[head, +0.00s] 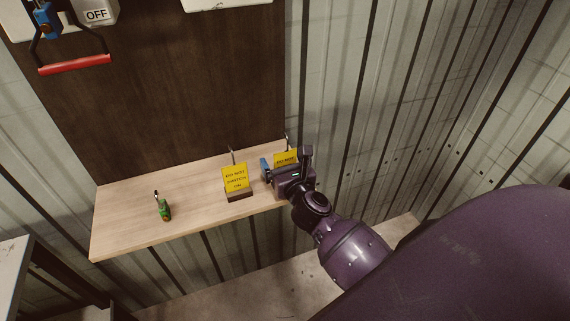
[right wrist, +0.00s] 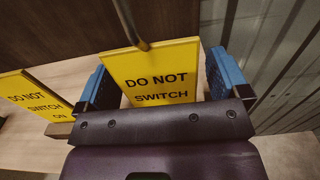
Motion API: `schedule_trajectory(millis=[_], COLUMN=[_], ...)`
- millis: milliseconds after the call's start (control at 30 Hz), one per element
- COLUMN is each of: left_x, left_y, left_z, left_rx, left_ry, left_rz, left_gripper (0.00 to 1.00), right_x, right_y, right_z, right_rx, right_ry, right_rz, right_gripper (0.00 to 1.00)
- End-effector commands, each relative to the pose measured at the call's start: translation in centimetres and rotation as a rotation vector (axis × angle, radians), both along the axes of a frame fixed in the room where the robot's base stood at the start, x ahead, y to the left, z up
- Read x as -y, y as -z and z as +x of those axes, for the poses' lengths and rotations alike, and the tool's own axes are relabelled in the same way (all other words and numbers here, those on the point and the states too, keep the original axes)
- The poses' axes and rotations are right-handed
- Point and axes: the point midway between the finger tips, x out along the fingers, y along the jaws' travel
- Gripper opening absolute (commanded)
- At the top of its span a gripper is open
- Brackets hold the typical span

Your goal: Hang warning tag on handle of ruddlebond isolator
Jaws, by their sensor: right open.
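Two yellow warning tags reading "DO NOT SWITCH ON" stand on the wooden shelf (head: 130,222). The left tag (head: 236,179) is upright in a dark base, with a thin hook above it. The right tag (head: 285,158) is partly hidden by my right gripper (head: 285,171). In the right wrist view this tag (right wrist: 162,75) lies between the two blue fingers, which are open with gaps on both sides. The isolator's red handle (head: 75,64) hangs from a dark bracket at the upper left, below an "OFF" label (head: 96,15). My left gripper is not in view.
A small green object (head: 164,209), perhaps a padlock, stands on the shelf's left part. A dark wooden panel (head: 180,90) rises behind the shelf, with corrugated metal wall (head: 360,100) to the right. The shelf between the green object and left tag is clear.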

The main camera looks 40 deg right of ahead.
Motion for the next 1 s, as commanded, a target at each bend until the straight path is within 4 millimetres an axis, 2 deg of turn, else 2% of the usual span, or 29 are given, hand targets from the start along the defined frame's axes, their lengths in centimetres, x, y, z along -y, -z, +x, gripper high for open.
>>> schedule_trajectory(millis=[300,367,667,867,1000], left_x=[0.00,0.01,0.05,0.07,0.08], left_y=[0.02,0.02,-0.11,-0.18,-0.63], left_z=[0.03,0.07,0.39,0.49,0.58], left_rx=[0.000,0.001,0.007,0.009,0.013], left_ry=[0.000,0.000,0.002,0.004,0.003], left_rz=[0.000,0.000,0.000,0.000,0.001], left_gripper=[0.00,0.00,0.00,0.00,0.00], right_x=[0.14,0.13,0.12,0.12,0.15], right_y=[0.00,0.00,0.01,-0.03,-0.79], right_z=[0.56,0.55,0.54,0.54,0.56], right_rx=[-0.001,-0.001,-0.001,0.000,0.002], right_ry=[0.000,0.000,0.000,0.000,0.000], right_rz=[0.000,0.000,0.000,0.000,-0.001], right_gripper=[0.94,0.86,0.40,0.40,0.40])
